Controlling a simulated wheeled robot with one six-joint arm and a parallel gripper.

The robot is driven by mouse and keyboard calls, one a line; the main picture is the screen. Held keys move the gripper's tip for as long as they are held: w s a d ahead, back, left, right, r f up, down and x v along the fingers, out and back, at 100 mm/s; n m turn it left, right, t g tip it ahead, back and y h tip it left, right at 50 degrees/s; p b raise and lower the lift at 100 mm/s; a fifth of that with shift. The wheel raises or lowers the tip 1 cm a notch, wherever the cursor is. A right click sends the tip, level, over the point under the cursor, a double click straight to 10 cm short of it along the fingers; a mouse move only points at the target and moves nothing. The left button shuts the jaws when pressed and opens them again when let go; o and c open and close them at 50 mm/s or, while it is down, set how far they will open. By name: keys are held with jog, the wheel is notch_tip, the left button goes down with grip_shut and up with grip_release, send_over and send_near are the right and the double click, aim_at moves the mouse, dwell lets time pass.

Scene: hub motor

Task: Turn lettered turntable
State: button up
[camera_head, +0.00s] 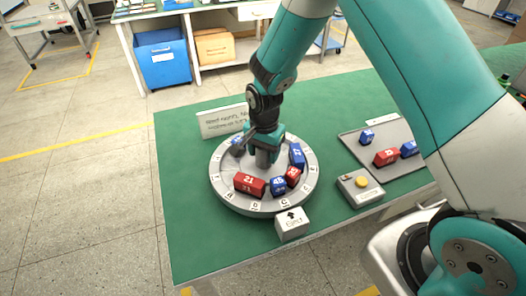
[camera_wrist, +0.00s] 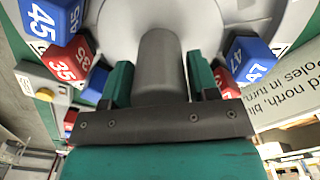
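The round grey turntable (camera_head: 228,196) lies on the green table with a lettered rim. A grey post (camera_wrist: 159,70) rises at its centre. My gripper (camera_head: 264,150) points down over the centre, its two teal fingers either side of the post in the wrist view. Whether they touch the post, I cannot tell. On the turntable sit a red block 21 (camera_head: 249,184), a blue block 45 (camera_head: 278,185), a red block 35 (camera_head: 293,176), a blue block 47 (camera_head: 297,155) and a grey-blue block (camera_head: 238,146). A white marker with an up arrow (camera_head: 291,224) stands at the front rim.
A sign (camera_head: 222,121) stands behind the turntable; its text is only partly legible. A box with a yellow button (camera_head: 361,182) is to the right. Beyond it a grey tray (camera_head: 350,141) holds blue and red blocks. The table's front left is clear.

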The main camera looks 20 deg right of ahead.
jog(key=o, duration=0.3)
notch_tip(320, 180, up, 18)
jog(key=b, duration=0.2)
jog(key=shift+f, duration=0.25)
dwell(0.7)
jog(key=s+a+r+n+y, duration=0.2)
jog(key=s+n, duration=0.6)
jog(key=s, duration=0.4)
jog(key=s+a+r+n+y, duration=0.2)
jog(key=s+r+n, duration=0.2)
jog(key=s+n, duration=0.4)
jog(key=s, duration=0.4)
jog(key=shift+s+a+r+n, duration=0.2)
jog(key=shift+s+n, duration=0.2)
jog(key=shift+c, duration=0.3)
